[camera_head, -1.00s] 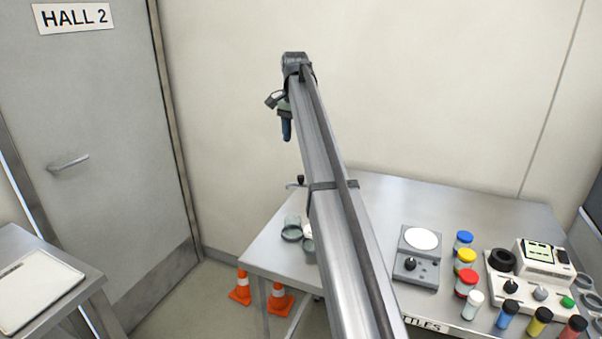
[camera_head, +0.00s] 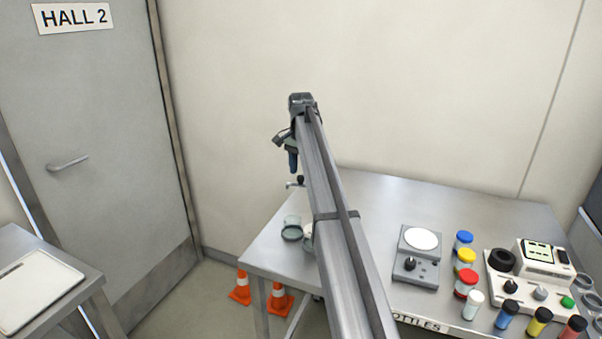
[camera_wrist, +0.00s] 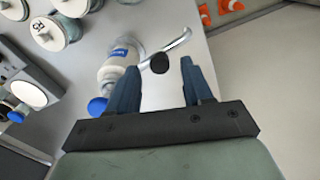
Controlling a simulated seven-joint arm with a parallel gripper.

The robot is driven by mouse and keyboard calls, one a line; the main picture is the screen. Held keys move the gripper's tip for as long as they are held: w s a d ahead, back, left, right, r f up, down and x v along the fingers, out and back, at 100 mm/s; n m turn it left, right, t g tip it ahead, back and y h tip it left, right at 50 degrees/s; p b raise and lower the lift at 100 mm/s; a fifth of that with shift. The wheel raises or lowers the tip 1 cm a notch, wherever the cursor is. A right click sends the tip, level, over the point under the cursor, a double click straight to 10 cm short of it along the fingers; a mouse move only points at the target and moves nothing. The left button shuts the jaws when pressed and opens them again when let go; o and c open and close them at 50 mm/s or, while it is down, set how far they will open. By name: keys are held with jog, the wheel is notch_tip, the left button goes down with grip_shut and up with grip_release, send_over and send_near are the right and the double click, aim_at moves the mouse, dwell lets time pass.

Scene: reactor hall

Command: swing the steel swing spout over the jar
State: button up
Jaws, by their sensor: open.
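The steel swing spout (camera_wrist: 176,41) is a thin bent tube with a dark round knob (camera_wrist: 160,63). In the wrist view the knob appears between the fingertips of my gripper (camera_wrist: 158,62); contact is not visible. In the head view, the spout (camera_head: 292,185) shows just below my gripper (camera_head: 293,168). My gripper is open and empty, its blue fingers on both sides of the knob. A white bottle with a blue label (camera_wrist: 118,66) stands beside the spout. A glass jar (camera_head: 292,228) stands near the table's left edge; my arm partly hides things beside it.
Several round jars (camera_wrist: 47,32) stand at the wrist view's upper left. A scale (camera_head: 416,255), colour-capped bottles (camera_head: 466,280) and an instrument (camera_head: 540,260) occupy the table's right part. Orange cones (camera_head: 281,299) stand on the floor. The table's back middle (camera_head: 400,198) is clear.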

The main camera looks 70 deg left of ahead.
jog(key=shift+f, duration=0.7)
grip_shut()
dwell(0.3)
